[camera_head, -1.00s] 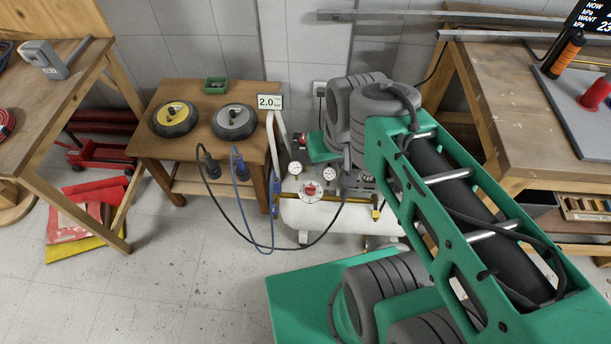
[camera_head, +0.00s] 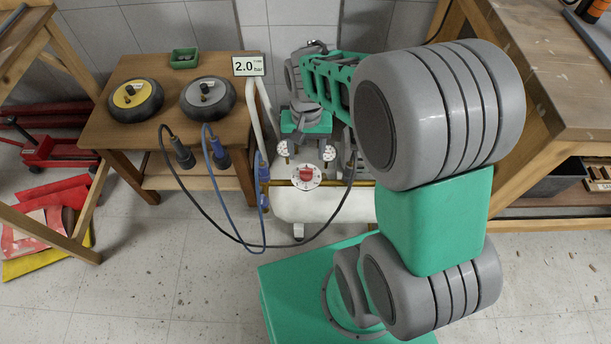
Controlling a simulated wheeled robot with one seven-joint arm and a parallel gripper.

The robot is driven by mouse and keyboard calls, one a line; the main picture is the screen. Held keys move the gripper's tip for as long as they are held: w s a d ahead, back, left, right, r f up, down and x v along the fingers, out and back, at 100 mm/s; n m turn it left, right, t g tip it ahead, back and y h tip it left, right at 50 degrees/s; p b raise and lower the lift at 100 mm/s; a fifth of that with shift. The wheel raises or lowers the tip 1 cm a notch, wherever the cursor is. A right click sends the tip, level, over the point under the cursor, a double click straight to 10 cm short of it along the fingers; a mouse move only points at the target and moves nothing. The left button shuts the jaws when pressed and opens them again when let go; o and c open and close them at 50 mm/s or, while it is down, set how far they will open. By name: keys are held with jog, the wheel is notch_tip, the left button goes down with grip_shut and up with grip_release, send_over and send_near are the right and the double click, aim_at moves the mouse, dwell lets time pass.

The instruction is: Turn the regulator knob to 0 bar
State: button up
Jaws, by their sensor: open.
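The regulator knob (camera_head: 306,173) is a red knob on a round white dial, on the front of the white compressor (camera_head: 322,207). Two small round gauges stand above it, a left gauge (camera_head: 282,149) and a right gauge (camera_head: 328,153). A sign (camera_head: 248,66) on the wall side reads 2.0 bar. My gripper (camera_head: 304,147) is open, just behind and above the knob in the picture, near the gauges. It appears apart from the knob. Its fingertips are small and partly hard to make out. The dial marks are too small to read.
A wooden table (camera_head: 112,138) at left carries a yellow-centred disc (camera_head: 135,99), a grey disc (camera_head: 208,98) and a green box (camera_head: 184,58). A black hose (camera_head: 205,187) and a blue hose (camera_head: 229,190) hang between table and compressor. A workbench (camera_head: 571,97) stands at right.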

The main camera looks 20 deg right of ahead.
aim_at(306, 169)
notch_tip(306, 169, down, 7)
jog(key=shift+f+b, duration=0.2)
jog(key=shift+b, duration=0.55)
jog(key=shift+c, duration=0.2)
grip_shut()
